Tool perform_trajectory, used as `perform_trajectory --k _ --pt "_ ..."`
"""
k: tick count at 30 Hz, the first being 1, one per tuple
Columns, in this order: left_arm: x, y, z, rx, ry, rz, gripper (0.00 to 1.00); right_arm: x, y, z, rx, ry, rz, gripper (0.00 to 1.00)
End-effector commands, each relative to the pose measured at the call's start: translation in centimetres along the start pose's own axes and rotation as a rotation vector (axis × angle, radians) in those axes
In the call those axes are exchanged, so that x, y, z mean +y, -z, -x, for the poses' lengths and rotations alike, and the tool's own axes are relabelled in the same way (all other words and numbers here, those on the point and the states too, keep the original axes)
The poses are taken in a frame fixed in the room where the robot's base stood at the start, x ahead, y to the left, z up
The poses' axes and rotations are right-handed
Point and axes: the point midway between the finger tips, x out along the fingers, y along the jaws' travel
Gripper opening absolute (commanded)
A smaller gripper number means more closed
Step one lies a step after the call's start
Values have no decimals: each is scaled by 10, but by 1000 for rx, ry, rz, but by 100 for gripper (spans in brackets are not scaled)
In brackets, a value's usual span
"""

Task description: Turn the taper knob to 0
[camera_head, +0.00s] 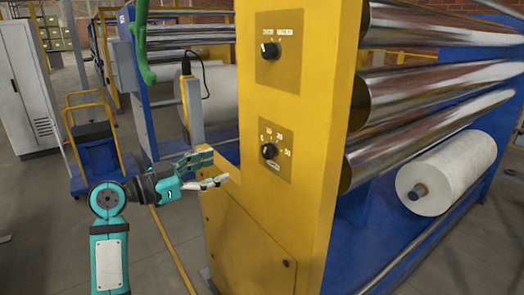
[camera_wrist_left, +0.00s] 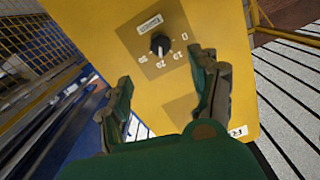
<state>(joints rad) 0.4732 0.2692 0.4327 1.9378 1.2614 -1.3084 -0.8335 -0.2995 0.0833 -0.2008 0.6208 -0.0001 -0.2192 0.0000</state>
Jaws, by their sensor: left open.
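The lower dial, a black knob (camera_head: 269,151) on a brownish plate with a numbered scale, sits on the front of the yellow machine post. Its label is too small to read in the head view. The same knob shows in the left wrist view (camera_wrist_left: 160,43), turned over, with a 0 at its right and larger numbers below. A small pale mark shows on the knob; its exact reading is unclear. My left gripper (camera_head: 213,168) is open and empty, left of and a little below the knob, apart from it. Its fingers (camera_wrist_left: 163,75) frame the plate's near side in the wrist view.
A second black knob (camera_head: 269,51) sits on a plate higher on the yellow post (camera_head: 318,130). Shiny metal rollers (camera_head: 440,85) and a white roll (camera_head: 450,172) are to the right. A yellow-railed cart (camera_head: 95,145) and a grey cabinet (camera_head: 25,85) stand at the left.

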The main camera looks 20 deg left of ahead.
Motion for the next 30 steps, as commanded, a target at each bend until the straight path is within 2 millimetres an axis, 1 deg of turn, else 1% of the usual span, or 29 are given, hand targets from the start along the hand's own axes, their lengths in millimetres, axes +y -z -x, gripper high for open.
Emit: perform_trajectory --k 1,9,15,18,21,25,30 --pt "-1 5 -13 5 -2 7 62 0 1 9 0 0 0 40" --pt "-1 5 -73 2 -2 8 62 0 3 30 0 0 -1 40" --pt "0 3 -112 1 -1 8 62 -2 5 43 0 3 -3 40" --pt "-1 2 -125 0 0 6 62 -4 5 48 1 5 -4 40" --pt "-1 1 -134 -1 1 5 62 -4 6 50 0 6 -4 40" --pt "0 0 -139 -1 0 3 62 -4 6 51 0 6 -4 40" --pt "0 -1 -140 -1 1 3 62 -4 5 50 0 6 -4 40"
